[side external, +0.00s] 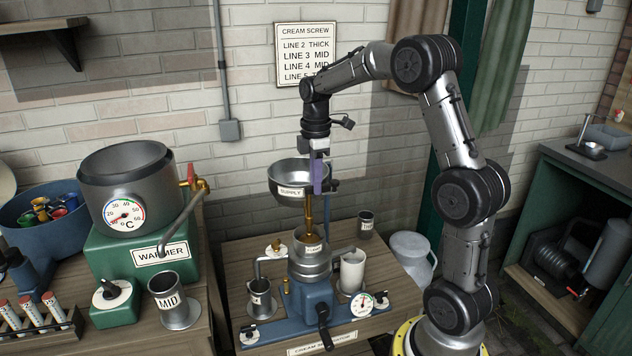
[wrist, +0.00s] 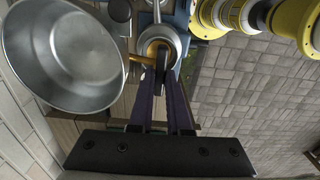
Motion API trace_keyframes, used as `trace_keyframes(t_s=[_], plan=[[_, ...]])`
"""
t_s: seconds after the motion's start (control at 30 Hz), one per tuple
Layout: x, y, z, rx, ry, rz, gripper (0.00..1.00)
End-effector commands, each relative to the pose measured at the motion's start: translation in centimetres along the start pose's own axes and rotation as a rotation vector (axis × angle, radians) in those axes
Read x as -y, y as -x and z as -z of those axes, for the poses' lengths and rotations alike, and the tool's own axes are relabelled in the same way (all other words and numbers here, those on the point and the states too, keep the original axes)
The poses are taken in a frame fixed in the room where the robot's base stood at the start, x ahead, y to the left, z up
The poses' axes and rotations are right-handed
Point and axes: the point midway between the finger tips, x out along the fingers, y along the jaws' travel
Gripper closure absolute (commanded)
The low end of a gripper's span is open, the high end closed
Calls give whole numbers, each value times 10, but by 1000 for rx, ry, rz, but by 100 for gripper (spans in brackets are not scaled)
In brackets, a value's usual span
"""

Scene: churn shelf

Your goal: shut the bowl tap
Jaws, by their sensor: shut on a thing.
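The supply bowl (side external: 290,172) is a metal bowl labelled SUPPLY, held above the blue cream separator (side external: 312,297). In the wrist view the empty-looking bowl (wrist: 62,52) fills the left side. A brass spout (side external: 308,212) runs down from it toward the separator's top cup; I cannot tell whether anything flows. The dark handle of the bowl tap (wrist: 163,57) shows beside the brass pipe (wrist: 141,58). My gripper (side external: 318,188), with purple fingers, points down at the bowl's right side. In the wrist view its fingertips (wrist: 161,78) close on the dark tap handle, partly hiding it.
A warmer (side external: 135,250) with its own red-handled tap (side external: 191,177) stands to the left, with a MID cup (side external: 175,300) before it. A small cup (side external: 259,298) and a white jug (side external: 352,270) flank the separator. A sign (side external: 306,54) hangs behind.

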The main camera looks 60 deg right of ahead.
Motion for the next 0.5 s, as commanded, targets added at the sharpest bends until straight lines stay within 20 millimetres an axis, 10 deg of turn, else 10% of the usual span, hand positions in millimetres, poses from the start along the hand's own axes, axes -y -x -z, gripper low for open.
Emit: trace_keyframes(t_s=[0.23,0.27,0.4,0.5], plan=[[-1,3,1,-3,3,-8,100],[-1,3,1,-3,3,-8,79],[-1,2,1,-2,2,-5,54],[-1,1,1,-1,1,-4,54]])
